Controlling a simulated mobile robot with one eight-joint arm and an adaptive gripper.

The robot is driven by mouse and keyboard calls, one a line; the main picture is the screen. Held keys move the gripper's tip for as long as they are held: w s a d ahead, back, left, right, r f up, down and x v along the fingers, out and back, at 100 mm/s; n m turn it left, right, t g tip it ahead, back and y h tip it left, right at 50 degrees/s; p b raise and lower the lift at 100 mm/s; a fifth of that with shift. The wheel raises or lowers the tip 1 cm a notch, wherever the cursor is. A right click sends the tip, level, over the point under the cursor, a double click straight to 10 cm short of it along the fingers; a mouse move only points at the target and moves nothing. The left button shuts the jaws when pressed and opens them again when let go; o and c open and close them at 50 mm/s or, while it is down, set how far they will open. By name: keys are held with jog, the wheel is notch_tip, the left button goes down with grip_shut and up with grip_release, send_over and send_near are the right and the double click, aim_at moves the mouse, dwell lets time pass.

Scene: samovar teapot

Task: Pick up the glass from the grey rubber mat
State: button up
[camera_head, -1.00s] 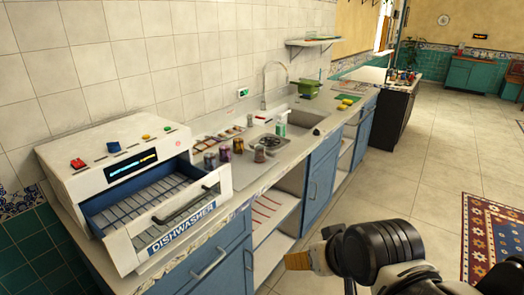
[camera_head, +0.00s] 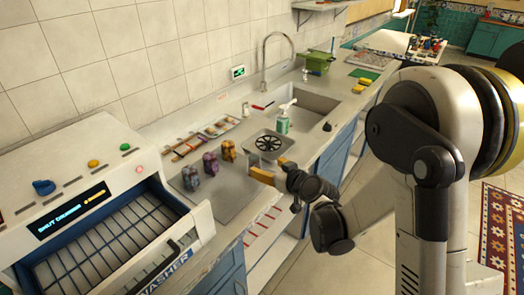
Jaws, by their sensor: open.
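The grey rubber mat (camera_head: 228,202) lies on the counter beside the dishwasher. Three small patterned glasses stand in a row on it: a purple-blue glass (camera_head: 190,179), a dark reddish glass (camera_head: 210,164) and an orange-brown glass (camera_head: 228,151). My gripper (camera_head: 268,171), with yellow-orange fingers, is open at the mat's right side, to the right of this row. Another glass seen there earlier is not clearly visible now; the gripper covers that area.
The white dishwasher (camera_head: 75,172) stands at left with its rack (camera_head: 100,250) pulled out. A soap bottle (camera_head: 283,121) stands by the sink (camera_head: 312,103). A tap (camera_head: 265,70) rises behind. A flat tray with sticks (camera_head: 200,138) lies along the wall.

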aim_at(257, 162)
jog(key=b+x, duration=0.1)
jog(key=x, duration=0.4)
jog(key=shift+a+f+b, duration=0.15)
jog(key=shift+f+b, duration=0.05)
jog(key=shift+b, duration=0.1)
jog(key=b+x, duration=0.2)
jog(key=x, duration=0.3)
jog(key=shift+w+a+f, duration=0.1)
jog(key=shift+w, duration=0.2)
jog(key=shift+c, duration=0.6)
jog(key=shift+s, duration=0.1)
jog(key=c, duration=1.2)
